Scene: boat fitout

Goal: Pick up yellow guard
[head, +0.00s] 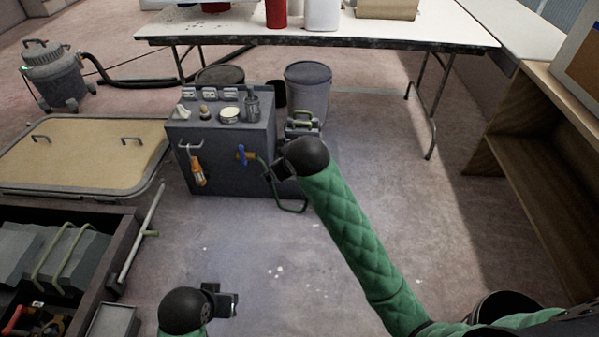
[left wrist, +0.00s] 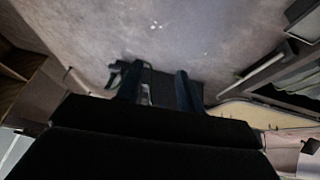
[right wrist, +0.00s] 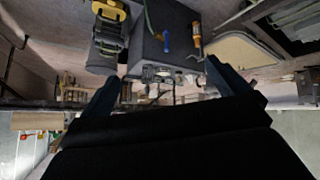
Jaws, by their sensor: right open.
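I cannot single out the yellow guard for certain. A dark case-like object with a yellow frame and handle (right wrist: 110,28) is at the upper left of the right wrist view. It matches the yellow-green framed object (head: 302,124) beside the grey box in the head view. My right gripper (head: 278,170) is in front of the grey box's right side, and its wrist hides part of that area. It is open and empty, its fingers (right wrist: 163,68) wide apart. My left gripper (head: 228,303) is low at the front over bare floor, its fingers (left wrist: 157,68) apart and empty.
The grey box (head: 225,150) carries small items on top, and an orange-handled tool (head: 198,172) and blue lever (head: 242,154) on its front. A grey bin (head: 307,92) stands behind it. A white table (head: 340,36) is at the back, wooden shelving (head: 530,140) at right.

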